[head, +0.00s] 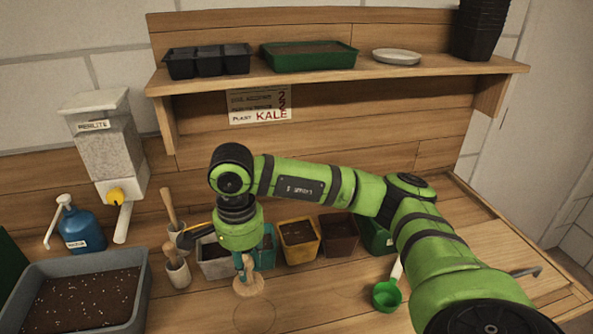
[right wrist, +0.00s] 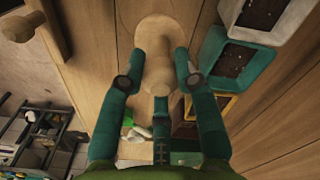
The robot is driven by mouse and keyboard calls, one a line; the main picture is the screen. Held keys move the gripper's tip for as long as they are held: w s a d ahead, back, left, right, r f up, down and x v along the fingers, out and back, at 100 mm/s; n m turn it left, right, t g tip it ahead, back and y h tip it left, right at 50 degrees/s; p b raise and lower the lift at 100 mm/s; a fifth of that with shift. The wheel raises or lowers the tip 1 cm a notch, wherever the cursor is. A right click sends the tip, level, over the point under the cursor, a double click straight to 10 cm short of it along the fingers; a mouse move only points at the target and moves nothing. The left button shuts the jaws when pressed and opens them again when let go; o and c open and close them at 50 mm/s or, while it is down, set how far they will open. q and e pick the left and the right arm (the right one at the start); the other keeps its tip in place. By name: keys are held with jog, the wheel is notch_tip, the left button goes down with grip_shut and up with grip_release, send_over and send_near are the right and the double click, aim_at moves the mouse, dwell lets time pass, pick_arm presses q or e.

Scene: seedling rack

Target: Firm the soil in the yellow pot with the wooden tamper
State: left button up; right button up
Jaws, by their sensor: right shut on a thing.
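The wooden tamper (head: 248,286) is a pale wooden handle on a round disc; its handle and disc also show in the right wrist view (right wrist: 158,28). My right gripper (head: 244,266) points down over the bench and is shut on the tamper's handle, with one finger on each side in the right wrist view (right wrist: 158,72). The disc is low near the bench top; I cannot tell whether it touches. The yellow pot (head: 300,252) holds dark soil and stands to the right of and behind the tamper; it is partly seen in the right wrist view (right wrist: 228,98). My left gripper is not in view.
A teal pot (head: 265,258) and a whitish pot (head: 215,270) stand left of the yellow pot, a brown pot (head: 340,245) right of it. A green scoop (head: 386,296) lies right. A grey soil tub (head: 140,310) is at left. The front middle of the bench is clear.

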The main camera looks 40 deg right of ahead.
jog(key=w+d+r+n+p, duration=0.25)
jog(key=d+n, duration=0.35)
jog(key=n, duration=0.5)
jog(key=w+d+r+n+p, duration=0.1)
jog(key=d+r+n+p, duration=0.2)
jog(key=d+n, duration=0.5)
jog(key=w+d+r+n+p, duration=0.1)
jog(key=d+r+n+p, duration=0.2)
jog(key=n, duration=1)
notch_tip(320, 180, down, 8)
jog(key=d+b, duration=0.1)
jog(key=b, duration=0.6)
jog(key=shift+w+d+b, duration=0.15)
jog(key=shift+d+b, duration=0.1)
jog(key=shift+b, duration=0.15)
jog(key=shift+f+b, duration=0.5)
jog(key=shift+f, duration=0.6)
jog(key=shift+r, duration=0.1)
